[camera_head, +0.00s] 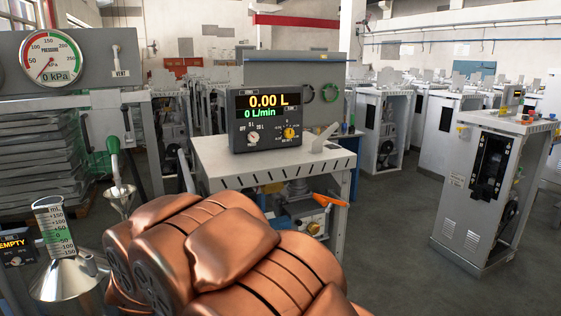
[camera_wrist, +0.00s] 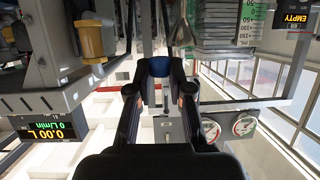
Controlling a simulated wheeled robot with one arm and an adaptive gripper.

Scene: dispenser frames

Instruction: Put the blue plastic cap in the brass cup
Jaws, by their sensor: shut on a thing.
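In the wrist view, my gripper (camera_wrist: 159,76) is shut on the blue plastic cap (camera_wrist: 159,66), which shows as a dark blue shape between the black fingertips. In the same view, a brass-yellow, cup-like thing (camera_wrist: 92,41) is at the upper left, apart from the gripper. I cannot tell for sure whether it is the brass cup. In the head view, my copper arm fills the lower middle, and neither the gripper nor the cap shows there.
The dispenser's display box (camera_head: 265,119) stands on a white bench (camera_head: 218,164). An orange handle (camera_head: 329,200) sticks out at the bench's front. Open floor (camera_head: 398,236) lies right, before a grey cabinet (camera_head: 482,190).

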